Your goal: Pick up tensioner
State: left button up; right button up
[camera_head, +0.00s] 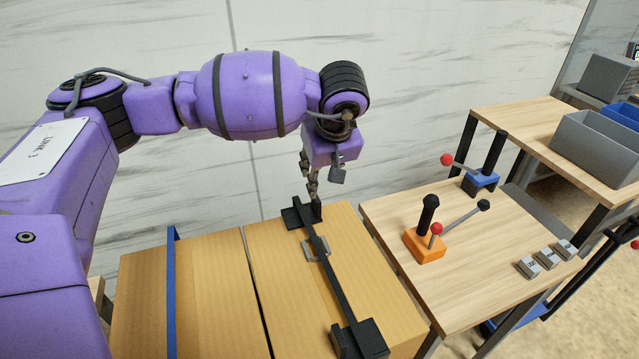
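Two lever tools stand on the wooden table at the right: an orange-based one (425,246) with an upright black handle, and a blue-based one (481,182) farther back with a similar handle and a red-knobbed lever. I cannot tell which is the tensioner. My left gripper (313,194) hangs from the purple arm, pointing down over the far end of the cardboard boxes, to the left of both tools. Its fingers are seen side-on, so their opening is unclear. I see nothing held in it. My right gripper is out of view.
A long black bar with wider ends (330,270) lies across the right cardboard box (375,280). A blue strap (171,300) crosses the left box. Several small grey blocks (547,258) sit on the wooden table (390,215). A grey bin (597,150) stands on a higher table.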

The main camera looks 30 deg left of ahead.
aim_at(417, 238)
jog(key=k+l, duration=0.3)
jog(key=k, duration=0.15)
jog(key=k+l, duration=0.3)
jog(key=k, duration=0.15)
